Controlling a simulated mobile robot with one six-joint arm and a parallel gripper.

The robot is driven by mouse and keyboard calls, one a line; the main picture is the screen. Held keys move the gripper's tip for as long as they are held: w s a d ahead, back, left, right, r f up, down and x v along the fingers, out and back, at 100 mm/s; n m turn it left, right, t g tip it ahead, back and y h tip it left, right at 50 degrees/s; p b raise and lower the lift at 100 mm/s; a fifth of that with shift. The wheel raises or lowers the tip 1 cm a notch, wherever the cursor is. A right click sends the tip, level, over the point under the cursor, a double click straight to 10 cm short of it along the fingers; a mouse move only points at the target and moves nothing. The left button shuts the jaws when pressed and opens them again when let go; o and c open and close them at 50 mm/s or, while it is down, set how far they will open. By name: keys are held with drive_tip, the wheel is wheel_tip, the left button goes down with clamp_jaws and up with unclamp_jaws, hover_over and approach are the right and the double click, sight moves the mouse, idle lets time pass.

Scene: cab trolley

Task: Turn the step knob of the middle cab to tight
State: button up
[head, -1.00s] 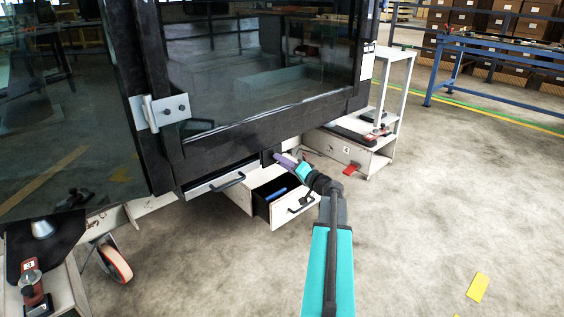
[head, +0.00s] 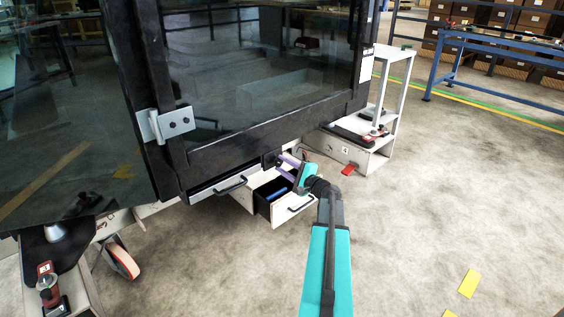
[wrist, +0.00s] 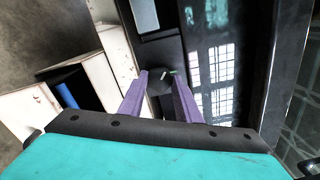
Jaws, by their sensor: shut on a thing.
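The middle cab (head: 262,137) is a large dark-framed cab with a glass front. Its step knob (wrist: 158,84) is a small dark round knob under the cab's lower frame, with a pale mark on its face and a small green mark beside it. My gripper (wrist: 160,78) has purple fingers, one on each side of the knob, and is shut on it. In the head view the gripper (head: 285,165) reaches up to the cab's bottom edge, and the knob is mostly hidden behind the fingers there.
Below the cab a white drawer (head: 292,209) stands open with a blue item (head: 278,194) inside. A white trolley (head: 385,150) stands at the right, and a red-topped device (head: 47,283) at lower left.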

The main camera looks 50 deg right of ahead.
drive_tip(key=m+p, duration=0.1)
drive_tip(key=m, duration=0.1)
drive_tip(key=m+p, duration=0.1)
drive_tip(key=p, duration=0.1)
drive_tip(key=m+p, duration=0.2)
drive_tip(key=shift+r+m, duration=0.3)
drive_tip(key=m+p, duration=0.3)
drive_tip(key=shift+f+m, duration=0.1)
drive_tip(key=shift+m, duration=0.2)
drive_tip(key=shift+f+m+p, duration=0.1)
drive_tip(key=shift+m+p, duration=0.3)
drive_tip(key=shift+p, duration=0.2)
drive_tip(key=shift+f, duration=0.1)
drive_tip(key=o, duration=1.1)
drive_tip(key=shift+c, duration=0.2)
drive_tip(key=s+a+p, duration=0.1)
drive_tip(key=s, duration=1.2)
drive_tip(key=shift+s, duration=0.4)
